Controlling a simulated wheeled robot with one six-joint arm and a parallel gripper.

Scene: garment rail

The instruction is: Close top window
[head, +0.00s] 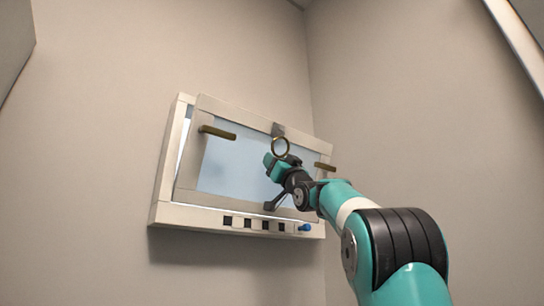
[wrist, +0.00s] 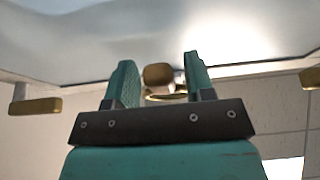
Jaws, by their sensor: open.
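The top window is a pale frame (head: 160,190) on the wall with a glazed sash (head: 232,165). The sash's top edge stands out from the frame, so the window is ajar. A brass ring (head: 280,147) hangs from a grey plate (head: 279,129) at the sash's top middle. My gripper (head: 271,163) is open in front of the pane, just below and left of the ring. In the wrist view my open fingers (wrist: 161,78) show a rounded brass piece (wrist: 158,75) and the ring (wrist: 166,97) between them in the picture. I cannot tell whether they touch.
Brass handles stick out from the sash's left (head: 217,132) and right (head: 325,167) sides. A dark stay (head: 280,199) shows near the lower edge. The sill has several dark square holes and a blue knob (head: 305,228). A wall corner is close on the right.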

